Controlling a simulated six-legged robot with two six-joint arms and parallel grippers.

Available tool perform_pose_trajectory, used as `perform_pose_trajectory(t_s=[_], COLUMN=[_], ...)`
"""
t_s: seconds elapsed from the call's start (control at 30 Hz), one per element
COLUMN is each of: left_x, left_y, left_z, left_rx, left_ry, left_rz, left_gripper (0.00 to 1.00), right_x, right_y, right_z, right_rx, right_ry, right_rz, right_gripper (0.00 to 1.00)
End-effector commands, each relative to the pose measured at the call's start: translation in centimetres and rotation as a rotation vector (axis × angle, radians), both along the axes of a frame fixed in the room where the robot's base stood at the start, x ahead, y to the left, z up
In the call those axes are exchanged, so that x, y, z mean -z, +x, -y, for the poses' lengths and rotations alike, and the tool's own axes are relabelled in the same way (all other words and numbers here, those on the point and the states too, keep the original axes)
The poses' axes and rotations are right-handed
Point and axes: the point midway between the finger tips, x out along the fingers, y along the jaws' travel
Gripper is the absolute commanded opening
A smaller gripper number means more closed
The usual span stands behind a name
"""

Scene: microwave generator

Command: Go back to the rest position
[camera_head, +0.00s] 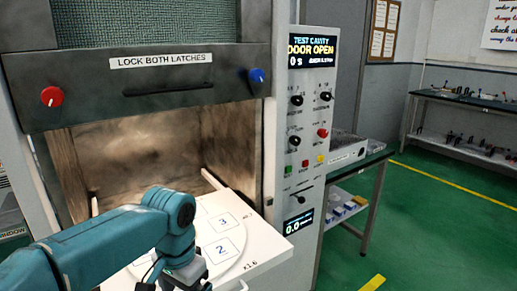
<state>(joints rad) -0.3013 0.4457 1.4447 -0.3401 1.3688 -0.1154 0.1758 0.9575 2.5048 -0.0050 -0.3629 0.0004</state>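My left arm (95,246) is teal and comes in from the left. It bends at an elbow-like joint in front of the test cavity (140,150) and points down over the white pull-out tray (262,243). My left gripper (185,280) is at the bottom edge, above or at the tray's front; its fingertips are not clear, so I cannot tell if it is open or holds anything. My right gripper is not in view. A round plate (208,222) with squares numbered 2 and 3 lies on the tray, partly hidden by my arm.
The raised door (150,88) has a red knob (51,96) and a blue knob (256,75). The control panel (305,130) reads "DOOR OPEN". A side table (352,175) stands behind it to the right. The green floor (430,220) at right is clear.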

Motion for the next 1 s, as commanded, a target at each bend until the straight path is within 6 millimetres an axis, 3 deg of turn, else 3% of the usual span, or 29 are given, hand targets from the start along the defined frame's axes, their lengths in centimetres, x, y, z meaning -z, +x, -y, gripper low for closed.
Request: perform_pose_trajectory(t_s=[0.27,0.53,0.67,0.8,0.9,1.0], left_x=[8.0,17.7,24.4,30.3,32.2,33.0], left_y=[0.6,-1.7,-5.7,-12.2,-16.1,-18.6], left_z=[1.2,2.4,2.9,3.1,2.9,2.6], left_rx=[-0.034,-0.131,-0.252,-0.446,-0.562,-0.637], left_ry=[-0.08,-0.189,-0.267,-0.332,-0.345,-0.344], left_rz=[-0.023,-0.057,-0.085,-0.101,-0.099,-0.092], left_gripper=[0.96,0.96,0.96,0.96,0.96,0.96], right_x=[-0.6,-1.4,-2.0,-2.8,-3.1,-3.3], right_y=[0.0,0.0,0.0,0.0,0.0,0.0], right_z=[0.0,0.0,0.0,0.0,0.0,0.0], right_rx=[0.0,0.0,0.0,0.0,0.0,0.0], right_ry=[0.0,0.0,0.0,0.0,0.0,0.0], right_rz=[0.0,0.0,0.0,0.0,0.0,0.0], right_gripper=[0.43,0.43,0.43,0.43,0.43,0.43])
